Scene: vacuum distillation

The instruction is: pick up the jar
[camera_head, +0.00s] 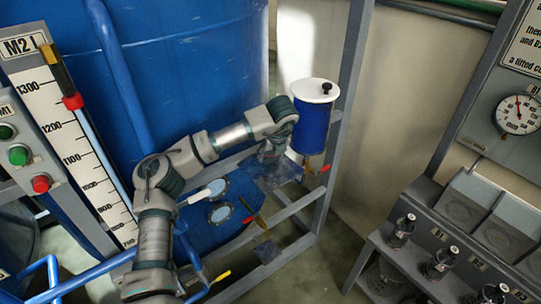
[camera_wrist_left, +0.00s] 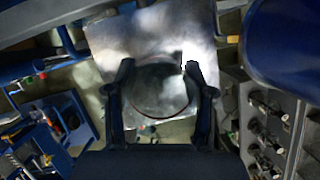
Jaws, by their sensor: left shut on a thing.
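The jar (camera_wrist_left: 160,90) shows in the left wrist view as a round, clear, greyish shape with a thin dark rim. It sits between the two dark fingers of my left gripper (camera_wrist_left: 160,82), which are shut on it from both sides. In the head view my left gripper (camera_head: 270,158) hangs from the wrist, just left of and below a blue cylinder with a white lid. The jar is hard to make out there against the see-through surfaces around it. A square grey plate (camera_wrist_left: 110,35) lies behind the jar in the wrist view. My right gripper is not in view.
The blue cylinder (camera_head: 312,125) stands close to my left wrist, beside a grey frame post (camera_head: 350,60). A large blue tank (camera_head: 190,70) fills the back left. A grey console (camera_head: 440,215) with several dark-capped items and a gauge (camera_head: 518,115) stands right.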

